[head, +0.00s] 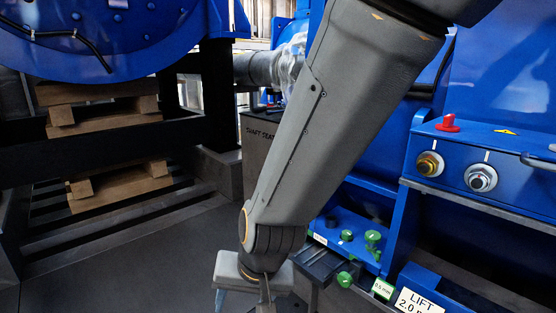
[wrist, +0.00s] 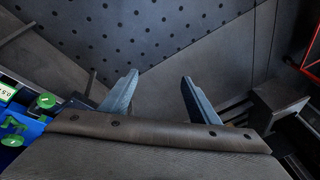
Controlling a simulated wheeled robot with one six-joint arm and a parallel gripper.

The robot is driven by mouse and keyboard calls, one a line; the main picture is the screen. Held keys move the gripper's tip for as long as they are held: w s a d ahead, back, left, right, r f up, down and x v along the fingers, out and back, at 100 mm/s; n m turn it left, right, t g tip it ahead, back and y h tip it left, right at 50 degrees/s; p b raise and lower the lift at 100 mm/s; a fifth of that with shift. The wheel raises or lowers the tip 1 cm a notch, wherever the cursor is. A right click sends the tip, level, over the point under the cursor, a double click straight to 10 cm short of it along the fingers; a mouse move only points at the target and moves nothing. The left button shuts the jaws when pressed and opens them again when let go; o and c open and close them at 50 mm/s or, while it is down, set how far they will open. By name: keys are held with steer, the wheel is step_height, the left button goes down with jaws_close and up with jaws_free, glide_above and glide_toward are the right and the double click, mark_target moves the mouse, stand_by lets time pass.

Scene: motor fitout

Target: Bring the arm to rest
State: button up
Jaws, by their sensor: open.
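My arm hangs down through the middle of the head view, with its forearm slanting from upper right to lower centre. My gripper (head: 245,300) is at the bottom edge of the head view, and its fingertips are cut off or hard to see there. In the wrist view my gripper (wrist: 161,84) shows two blue-grey fingers spread well apart. Nothing is between them. Beyond the fingers is a dark floor with a dotted plate (wrist: 140,35). The fingers appear clear of any object.
A blue machine with a red knob (head: 448,123) and round fittings (head: 481,177) stands right. Green knobs (head: 374,238) sit on a low blue ledge beside my arm. Stacked wooden blocks (head: 105,118) and black frames stand left. Open floor (head: 130,255) lies at lower left. A red frame (wrist: 313,50) shows at right in the wrist view.

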steer(key=s+d+r+n+g+h, duration=0.1)
steer(key=s+d+r+n+g, duration=0.15)
steer(key=s, duration=0.35)
steer(key=s+d+r+n+g+h, duration=0.1)
steer(key=s+d+r+n, duration=0.25)
steer(key=s, duration=0.25)
steer(key=d+r+m+p, duration=0.3)
steer(key=d+r+p, duration=0.7)
steer(key=r+p, duration=0.3)
steer(key=d+r+m+h+p, duration=0.1)
steer(key=d+r+m+p, duration=0.2)
steer(key=d+r+p, duration=0.7)
step_height(320, 180, up, 4)
steer(key=p, duration=0.8)
steer(key=shift+d+f+m+p, duration=0.15)
steer(key=shift+d+m+p, duration=0.15)
steer(key=shift+p, duration=0.1)
